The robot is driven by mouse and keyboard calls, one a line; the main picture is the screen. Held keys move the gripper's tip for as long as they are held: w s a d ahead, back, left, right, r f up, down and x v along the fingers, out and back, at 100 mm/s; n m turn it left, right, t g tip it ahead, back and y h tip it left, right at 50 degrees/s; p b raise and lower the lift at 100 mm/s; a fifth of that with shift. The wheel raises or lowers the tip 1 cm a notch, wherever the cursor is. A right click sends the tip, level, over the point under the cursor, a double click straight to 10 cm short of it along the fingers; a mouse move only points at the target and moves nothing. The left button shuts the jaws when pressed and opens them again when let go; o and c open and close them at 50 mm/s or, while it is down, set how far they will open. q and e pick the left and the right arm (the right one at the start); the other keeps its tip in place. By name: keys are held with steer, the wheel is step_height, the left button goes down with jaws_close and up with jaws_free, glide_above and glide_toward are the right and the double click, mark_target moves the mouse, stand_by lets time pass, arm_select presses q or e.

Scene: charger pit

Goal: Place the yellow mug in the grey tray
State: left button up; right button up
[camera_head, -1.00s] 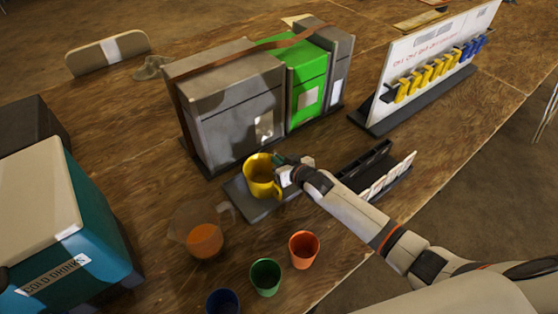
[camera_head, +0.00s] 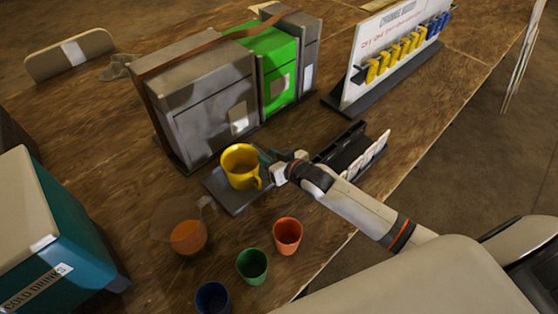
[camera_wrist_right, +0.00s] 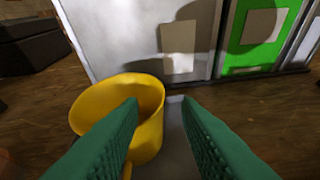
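The yellow mug (camera_head: 240,166) stands upright on the flat grey tray (camera_head: 229,199), which lies in front of the grey machine. Its handle points toward the right front. My right gripper (camera_head: 268,158) is just right of the mug, low over the tray's right side. In the right wrist view its two green fingers (camera_wrist_right: 162,103) are spread apart. The left finger overlaps the mug (camera_wrist_right: 150,130) in the picture, and the right finger is over the tray (camera_wrist_right: 176,140). Nothing is visibly clamped between them. Whether a finger touches the mug is unclear. My left gripper is out of view.
A jug with orange drink (camera_head: 186,236) and blue (camera_head: 212,298), green (camera_head: 252,265) and orange (camera_head: 287,235) cups stand in front of the tray. A teal drinks box (camera_head: 75,235) is at left.

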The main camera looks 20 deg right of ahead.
steer(key=v, duration=0.5)
stand_by(0.5)
